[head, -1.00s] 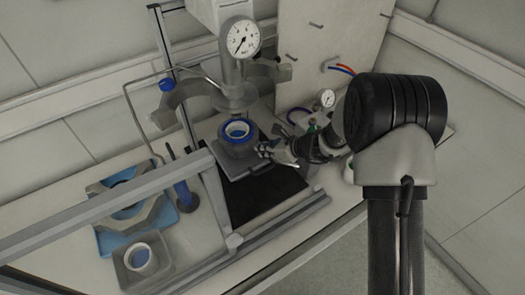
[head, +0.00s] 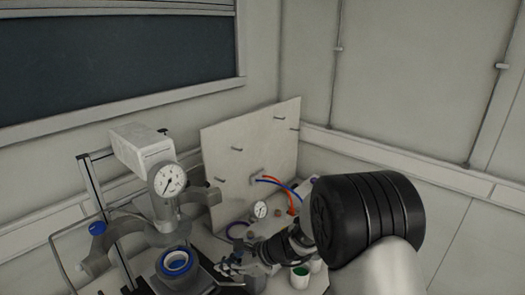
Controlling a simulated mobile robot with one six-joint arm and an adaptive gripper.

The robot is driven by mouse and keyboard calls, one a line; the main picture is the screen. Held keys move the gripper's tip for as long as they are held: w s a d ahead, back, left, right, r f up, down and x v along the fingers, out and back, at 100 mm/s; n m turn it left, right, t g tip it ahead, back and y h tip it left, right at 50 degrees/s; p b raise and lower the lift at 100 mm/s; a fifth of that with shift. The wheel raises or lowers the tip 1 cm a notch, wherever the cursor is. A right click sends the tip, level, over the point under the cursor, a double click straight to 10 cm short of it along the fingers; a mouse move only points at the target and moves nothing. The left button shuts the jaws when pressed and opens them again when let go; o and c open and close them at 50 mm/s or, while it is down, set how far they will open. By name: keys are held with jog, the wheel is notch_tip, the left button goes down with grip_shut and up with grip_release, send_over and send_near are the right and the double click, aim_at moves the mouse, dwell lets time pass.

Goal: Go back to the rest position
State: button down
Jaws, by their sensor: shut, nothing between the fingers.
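My gripper (head: 226,268) is at the lower middle of the head view, shut and empty. It is just right of the reactor vessel (head: 175,263), which has a blue ring at its open top. My arm reaches in from the right, and its large black joint hides part of the bench behind it. The reactor head with a round pressure gauge (head: 169,180) stands above and behind the vessel. I cannot tell whether the gripper touches anything.
A pale upright panel (head: 250,165) with pegs stands behind the bench, with red and blue hoses (head: 285,190). A small gauge (head: 260,209) and a cup with green contents (head: 300,275) are close to my arm. A dark window (head: 120,50) is on the wall.

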jog(key=s+d+r+n+h, duration=0.1)
jog(key=s+d+r+n, duration=0.35)
jog(key=s+r, duration=0.25)
jog(key=s+d+r+n+h, duration=0.2)
jog(key=s+d+r+n, duration=0.2)
jog(key=s+r+n, duration=0.25)
jog(key=s+d+r+n+t+h+b, duration=0.1)
jog(key=s+d+n+h, duration=0.5)
jog(key=s+d, duration=1)
notch_tip(320, 180, up, 2)
jog(key=shift+s+d+r+n+t+h+b, duration=0.25)
jog(key=shift+d+n+t, duration=0.25)
jog(key=shift+n, duration=0.5)
jog(key=c, duration=2.4)
grip_release()
jog(key=shift+f, duration=0.1)
